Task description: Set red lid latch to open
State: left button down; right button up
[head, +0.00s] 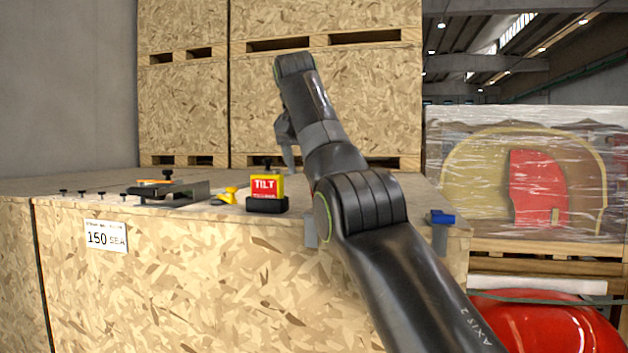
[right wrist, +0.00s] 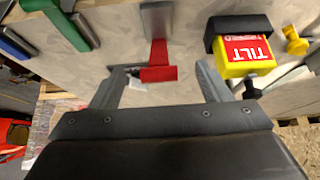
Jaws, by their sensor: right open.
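The red lid latch (right wrist: 158,66) shows in the right wrist view as a red tab on a grey metal strip (right wrist: 157,20) fixed to the crate. My right gripper (right wrist: 163,76) is open, with one finger on each side of the red tab in the picture. I cannot tell whether a finger touches it. In the head view my right gripper (head: 290,158) points down above the crate top, and my arm hides most of the latch area. My left gripper is not in view.
A yellow and red TILT indicator (head: 265,187) stands close to the right gripper; it also shows in the right wrist view (right wrist: 243,58). A blue-handled latch (head: 441,218) sits at the crate's right corner. Small black knobs and a metal bracket (head: 180,195) stand at left on the wooden crate (head: 200,270).

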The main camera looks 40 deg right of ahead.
jog(key=p+v, duration=0.3)
jog(key=v, duration=0.8)
jog(key=shift+r, duration=0.1)
